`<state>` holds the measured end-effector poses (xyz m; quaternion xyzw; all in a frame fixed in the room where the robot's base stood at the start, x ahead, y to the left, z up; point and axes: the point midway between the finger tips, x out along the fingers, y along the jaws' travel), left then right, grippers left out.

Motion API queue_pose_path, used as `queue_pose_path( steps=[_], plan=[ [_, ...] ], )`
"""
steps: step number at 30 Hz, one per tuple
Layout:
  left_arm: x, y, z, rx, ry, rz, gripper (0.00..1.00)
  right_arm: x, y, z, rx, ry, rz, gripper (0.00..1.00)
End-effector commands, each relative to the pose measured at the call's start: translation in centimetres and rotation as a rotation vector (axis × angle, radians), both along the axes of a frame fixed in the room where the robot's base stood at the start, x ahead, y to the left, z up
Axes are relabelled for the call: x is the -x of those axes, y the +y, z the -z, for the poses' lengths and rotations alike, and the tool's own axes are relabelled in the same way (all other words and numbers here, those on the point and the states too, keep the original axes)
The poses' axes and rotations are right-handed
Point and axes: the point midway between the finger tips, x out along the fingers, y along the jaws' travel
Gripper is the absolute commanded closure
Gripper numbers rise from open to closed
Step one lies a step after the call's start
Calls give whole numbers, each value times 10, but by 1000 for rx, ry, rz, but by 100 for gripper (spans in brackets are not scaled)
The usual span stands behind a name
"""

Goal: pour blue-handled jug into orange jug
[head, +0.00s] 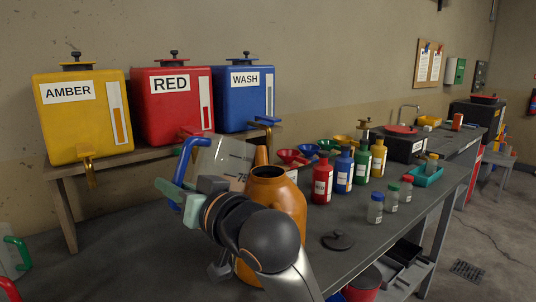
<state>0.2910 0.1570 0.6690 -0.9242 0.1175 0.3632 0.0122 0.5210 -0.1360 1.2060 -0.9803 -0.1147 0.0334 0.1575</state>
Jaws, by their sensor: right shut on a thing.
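The blue-handled jug (222,156) is clear with dark measuring marks. Its blue handle (187,150) is on the left side. My right gripper (174,190) is at the handle and shut on it, with my wrist in front. The clear jug is behind and left of the orange jug's mouth in the picture. My right wrist hides the orange jug's lower left and the clear jug's lower part. I see no stream of liquid. My left gripper is out of view.
Amber (85,125), red (170,112) and blue wash (245,100) tanks with taps stand on a shelf behind. Several bottles (322,180) and small jars (375,208) stand right of the orange jug. A dark lid (338,240) lies on the grey workbench (345,215).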

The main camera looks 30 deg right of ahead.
Motion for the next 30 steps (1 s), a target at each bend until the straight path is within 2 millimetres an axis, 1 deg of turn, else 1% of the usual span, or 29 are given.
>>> queue_pose_path(
  steps=[1,13,30],
  plan=[
    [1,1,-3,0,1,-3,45,0,-2,-9,-23,-2,-1,100],
    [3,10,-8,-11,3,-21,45,-6,-23,-43,-218,52,-2,100],
    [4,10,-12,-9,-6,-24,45,-7,-27,-53,-290,74,-2,100]
  ],
)
